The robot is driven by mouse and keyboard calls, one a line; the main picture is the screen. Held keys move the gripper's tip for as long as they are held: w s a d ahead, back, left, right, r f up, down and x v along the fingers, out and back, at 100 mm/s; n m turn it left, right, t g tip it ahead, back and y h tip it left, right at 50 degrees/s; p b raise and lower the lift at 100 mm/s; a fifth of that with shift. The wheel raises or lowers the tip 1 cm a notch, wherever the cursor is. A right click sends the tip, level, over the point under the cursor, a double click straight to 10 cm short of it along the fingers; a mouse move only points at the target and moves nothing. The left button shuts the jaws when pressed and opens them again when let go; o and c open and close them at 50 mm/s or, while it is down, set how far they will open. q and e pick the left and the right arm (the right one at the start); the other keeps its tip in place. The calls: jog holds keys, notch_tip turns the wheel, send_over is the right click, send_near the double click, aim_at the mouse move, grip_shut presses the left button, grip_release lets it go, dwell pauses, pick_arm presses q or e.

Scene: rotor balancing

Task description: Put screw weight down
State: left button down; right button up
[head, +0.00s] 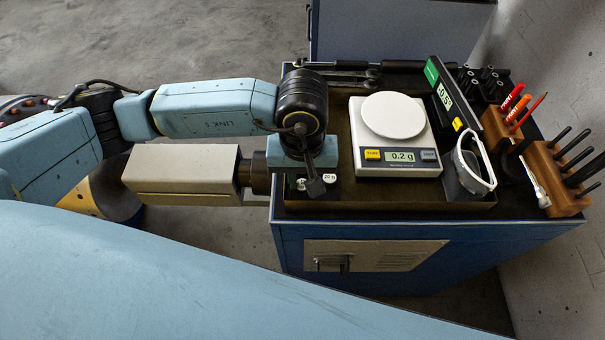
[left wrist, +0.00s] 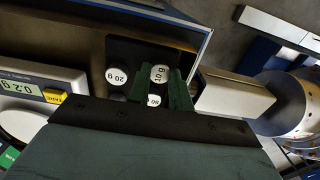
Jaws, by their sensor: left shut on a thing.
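My left gripper (head: 315,184) points down over the front left corner of the tray on the blue cabinet. In the left wrist view its dark green fingers (left wrist: 160,82) are shut on a small white-topped screw weight (left wrist: 160,73), which seems to be the one marked 10 g. A 20 g weight (left wrist: 117,77) stands beside it on a dark holder (left wrist: 122,50); it also shows in the head view (head: 329,178). Another white weight (left wrist: 154,100) shows between the fingers, its mark partly hidden. I cannot tell whether the held weight touches the holder. My right gripper is not in view.
A scale (head: 398,166) reading 0.2 g, with an empty round pan (head: 393,115), stands right of the gripper. Beyond it are a green-and-black display device (head: 444,95), safety glasses (head: 474,160) and wooden tool racks (head: 558,180). Wrenches (head: 350,75) lie along the back edge.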

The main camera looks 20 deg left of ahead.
aim_at(302, 184)
pick_arm(q)
jog(key=shift+f, duration=0.2)
jog(key=c, duration=1.6)
grip_release()
jog(key=shift+c, duration=0.2)
jog(key=shift+o, duration=0.5)
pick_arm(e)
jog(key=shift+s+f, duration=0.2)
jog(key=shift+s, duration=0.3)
pick_arm(q)
jog(key=shift+r, duration=0.2)
notch_tip(302, 184, up, 12)
jog(key=b, duration=0.1)
jog(key=shift+b, duration=0.4)
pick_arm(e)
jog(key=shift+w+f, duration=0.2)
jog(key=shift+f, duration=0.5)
